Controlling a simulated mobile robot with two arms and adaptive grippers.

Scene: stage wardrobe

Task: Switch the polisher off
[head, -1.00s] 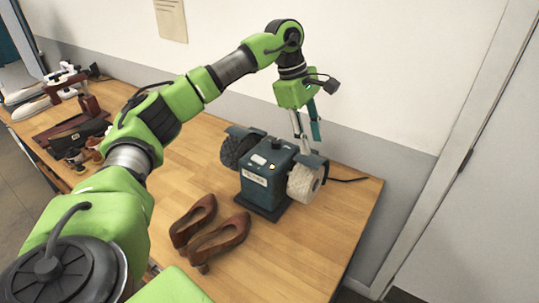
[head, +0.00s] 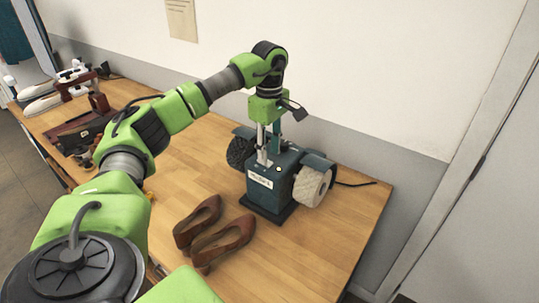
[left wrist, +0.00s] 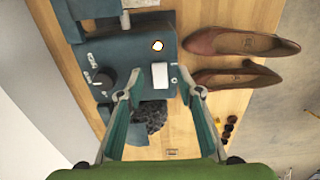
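The polisher (head: 268,190) is a dark teal bench machine with a dark bristly wheel (head: 240,150) on its left and a pale wheel (head: 312,186) on its right. In the left wrist view its top (left wrist: 130,58) shows a white rocker switch (left wrist: 160,75), a small lamp (left wrist: 157,45) that looks lit with an orange rim, and a black knob (left wrist: 105,79). My left gripper (head: 269,157) points down over the polisher's top. Its fingers are apart and empty, with the tips on either side of the switch in the left wrist view. Contact cannot be told. My right gripper is not seen.
A pair of brown heeled shoes (head: 213,236) stands in front of the polisher. A dark bag (head: 88,133) and other items fill the far left of the wooden table (head: 310,245). A cable (head: 358,184) runs behind the polisher toward the wall. The table's front right is clear.

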